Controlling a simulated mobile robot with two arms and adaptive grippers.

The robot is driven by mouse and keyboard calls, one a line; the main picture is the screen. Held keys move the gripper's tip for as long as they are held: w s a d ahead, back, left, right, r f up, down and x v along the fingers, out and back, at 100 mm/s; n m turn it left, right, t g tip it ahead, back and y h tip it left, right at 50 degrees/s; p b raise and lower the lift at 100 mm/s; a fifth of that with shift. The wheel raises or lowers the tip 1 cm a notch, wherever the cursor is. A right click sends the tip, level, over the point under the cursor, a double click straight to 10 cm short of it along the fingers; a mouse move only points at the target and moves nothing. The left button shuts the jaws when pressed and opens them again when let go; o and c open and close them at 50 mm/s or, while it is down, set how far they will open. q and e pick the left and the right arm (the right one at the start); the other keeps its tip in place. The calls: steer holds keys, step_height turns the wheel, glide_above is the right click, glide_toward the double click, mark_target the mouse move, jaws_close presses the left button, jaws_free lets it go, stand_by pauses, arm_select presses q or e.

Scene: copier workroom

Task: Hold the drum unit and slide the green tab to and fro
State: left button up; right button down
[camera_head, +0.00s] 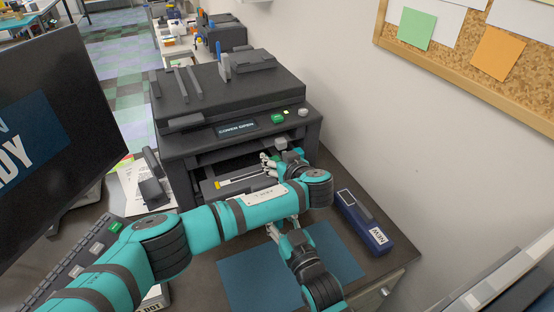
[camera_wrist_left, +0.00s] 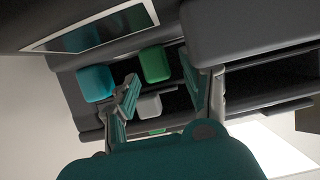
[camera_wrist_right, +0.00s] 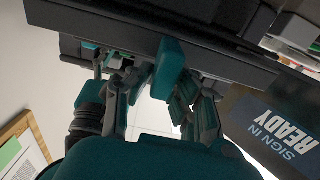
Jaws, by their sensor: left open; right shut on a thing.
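The drum unit (camera_head: 208,188), dark with a pale-yellow strip, appears to jut from the copier's open front. My left gripper (camera_head: 266,164) is by that opening. In the left wrist view, the green tab (camera_wrist_left: 155,64) shows between its open fingers (camera_wrist_left: 164,82), apparently apart from them. A teal block (camera_wrist_left: 95,83) and a grey block (camera_wrist_left: 148,106) are beside it. My right gripper (camera_wrist_right: 160,85) is shut on a teal block (camera_wrist_right: 168,68), apparently the drum unit's handle. In the head view, my left arm hides most of the right gripper and its grip.
The copier (camera_head: 235,95) has a small "COVER OPEN" display (camera_head: 236,129). A dark blue box marked NEW (camera_head: 364,222) lies on the counter to the right. A blue mat (camera_head: 245,282) lies in front. A monitor (camera_head: 50,115) and keyboard (camera_head: 85,255) stand at left; a wall bounds the right.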

arm_select(q)
jaws_close()
steer(key=shift+d, duration=0.1)
stand_by(0.3)
steer(key=shift+d, duration=0.45)
steer(key=shift+w+d, duration=0.2)
steer(key=shift+w, duration=0.05)
jaws_free()
